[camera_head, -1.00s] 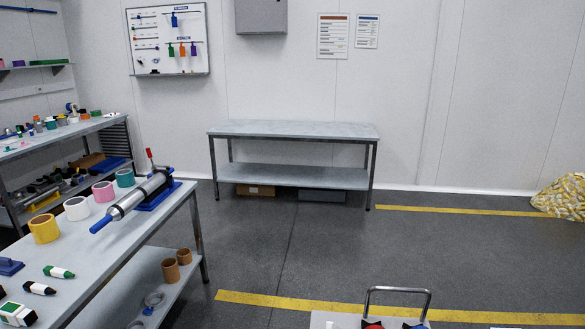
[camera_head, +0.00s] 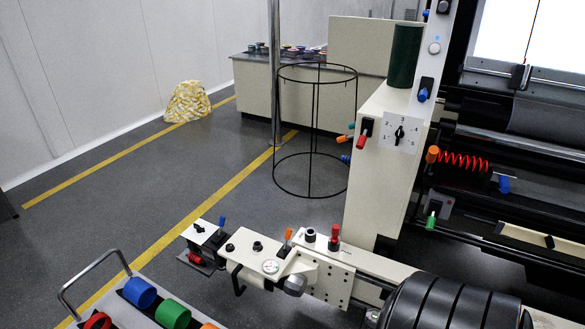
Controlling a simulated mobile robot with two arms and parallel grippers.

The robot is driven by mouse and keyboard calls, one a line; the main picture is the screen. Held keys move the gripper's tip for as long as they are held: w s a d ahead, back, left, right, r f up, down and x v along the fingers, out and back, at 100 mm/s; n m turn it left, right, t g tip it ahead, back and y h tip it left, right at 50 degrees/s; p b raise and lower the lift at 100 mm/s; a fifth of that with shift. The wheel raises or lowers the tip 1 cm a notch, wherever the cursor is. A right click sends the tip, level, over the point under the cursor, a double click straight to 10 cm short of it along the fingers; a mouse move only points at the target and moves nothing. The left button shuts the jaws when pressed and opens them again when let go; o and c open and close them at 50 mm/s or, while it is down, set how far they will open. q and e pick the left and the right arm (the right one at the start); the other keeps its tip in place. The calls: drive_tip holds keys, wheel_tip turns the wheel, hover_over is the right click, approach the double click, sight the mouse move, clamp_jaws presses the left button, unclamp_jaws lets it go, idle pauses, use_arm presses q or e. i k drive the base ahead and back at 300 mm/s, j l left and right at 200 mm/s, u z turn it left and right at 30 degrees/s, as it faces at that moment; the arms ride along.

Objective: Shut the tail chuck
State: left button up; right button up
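A cream machine unit (camera_head: 258,252) stands low in the middle of the head view. It carries an orange lever (camera_head: 288,235), a round dial (camera_head: 270,266) and a red-topped knob (camera_head: 335,232). A small box with a blue lever (camera_head: 222,222) joins its left end. I cannot tell for sure which part is the tail chuck, or whether it is open or shut. Neither of my grippers is in view.
A cream cabinet (camera_head: 378,175) with a selector dial stands behind the unit. A black ribbed drum (camera_head: 450,305) fills the lower right. A cart with coloured rings (camera_head: 139,292) is lower left.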

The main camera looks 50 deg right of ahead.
sight(261, 261)
drive_tip(key=z, duration=1.1)
drive_tip(key=i+l, duration=0.1)
drive_tip(key=l, duration=0.45)
drive_tip(key=i+l, duration=0.1)
drive_tip(key=l, duration=0.45)
